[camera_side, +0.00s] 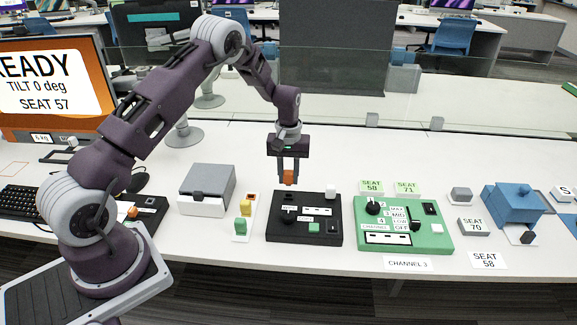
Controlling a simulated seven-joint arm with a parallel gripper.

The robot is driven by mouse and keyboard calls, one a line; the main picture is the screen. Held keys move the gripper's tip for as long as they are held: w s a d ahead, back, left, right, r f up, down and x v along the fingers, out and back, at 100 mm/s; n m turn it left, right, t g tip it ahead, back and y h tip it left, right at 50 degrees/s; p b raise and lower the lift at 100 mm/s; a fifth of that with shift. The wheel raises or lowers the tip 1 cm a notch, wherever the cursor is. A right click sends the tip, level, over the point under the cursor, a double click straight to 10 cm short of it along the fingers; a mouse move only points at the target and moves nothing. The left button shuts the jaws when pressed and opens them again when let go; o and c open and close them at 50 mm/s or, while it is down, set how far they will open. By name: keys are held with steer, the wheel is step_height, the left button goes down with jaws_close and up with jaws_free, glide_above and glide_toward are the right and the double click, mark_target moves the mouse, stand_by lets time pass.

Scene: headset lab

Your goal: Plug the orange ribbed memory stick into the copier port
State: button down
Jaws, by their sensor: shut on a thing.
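My gripper (289,182) is shut on the orange memory stick (290,176), which hangs upright between the fingers. Its ribs are too small to make out. The stick is above the back left part of a black box (274,233) and looks apart from it. That box carries a black knob, small white labels, a white strip with dark slots, a green block and a white block. A small dark opening (288,196) shows on the box just below the stick. I cannot read which port is the copier port.
A green panel (440,241) with a knob and labels stands to the right. A narrow strip with yellow and green blocks (244,225) and a grey box (206,186) are to the left. A blue box (512,203) is far right. A glass screen runs behind.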

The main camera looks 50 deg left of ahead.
steer(key=shift+f, duration=1.35)
steer(key=shift+f, duration=1.05)
steer(key=c, duration=1.1)
jaws_free()
steer(key=shift+o, duration=0.2)
step_height(320, 180, up, 7)
steer(key=shift+r, duration=0.1)
